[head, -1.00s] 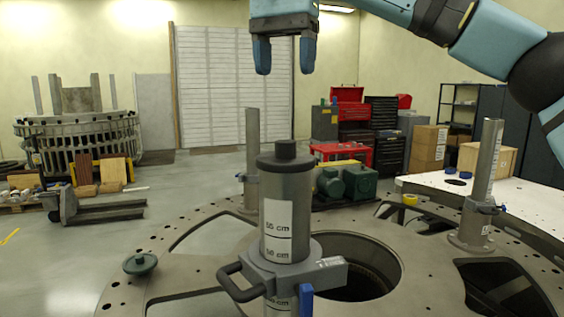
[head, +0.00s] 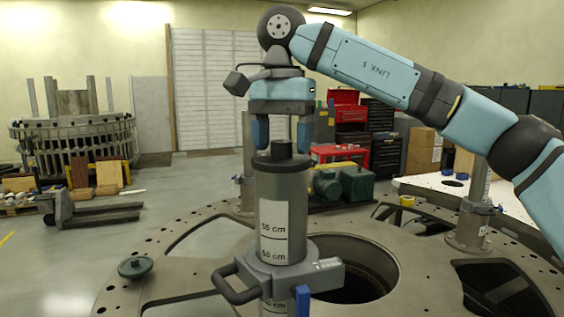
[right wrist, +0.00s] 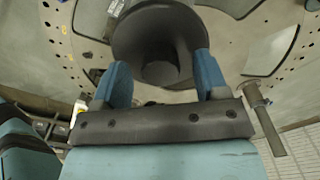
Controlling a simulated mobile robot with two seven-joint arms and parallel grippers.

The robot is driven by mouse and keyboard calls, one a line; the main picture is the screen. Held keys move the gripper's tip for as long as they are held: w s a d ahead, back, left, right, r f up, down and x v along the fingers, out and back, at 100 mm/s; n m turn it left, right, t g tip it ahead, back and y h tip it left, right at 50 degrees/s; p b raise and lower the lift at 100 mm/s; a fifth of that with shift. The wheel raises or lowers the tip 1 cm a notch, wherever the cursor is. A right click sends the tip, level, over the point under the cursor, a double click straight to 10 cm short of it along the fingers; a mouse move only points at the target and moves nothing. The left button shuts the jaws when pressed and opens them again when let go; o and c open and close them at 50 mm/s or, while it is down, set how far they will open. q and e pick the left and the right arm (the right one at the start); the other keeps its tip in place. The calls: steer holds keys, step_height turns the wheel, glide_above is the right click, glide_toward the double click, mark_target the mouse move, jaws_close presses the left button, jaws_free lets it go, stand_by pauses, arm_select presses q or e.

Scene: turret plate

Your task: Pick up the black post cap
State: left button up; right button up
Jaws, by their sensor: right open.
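The black post cap (head: 281,157) sits on top of the grey post (head: 299,220), which stands upright and carries a white height label. My right gripper (head: 281,136) is open, pointing down just above the cap, with one blue finger on each side of the cap's knob (head: 281,147). In the right wrist view the cap (right wrist: 160,30) is dark and round, and its knob lies beyond and between the two open fingertips (right wrist: 160,68). I see no contact between the fingers and the cap. My left gripper is not in view.
A clamp collar with a handle (head: 238,292) surrounds the post. The post rises from the turret plate (head: 190,225), which has large openings. Another post (head: 470,215) stands at the right.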

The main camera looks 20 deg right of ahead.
steer(key=shift+a, duration=0.1)
steer(key=shift+c, duration=0.7)
steer(key=c, duration=1)
steer(key=shift+o, duration=0.2)
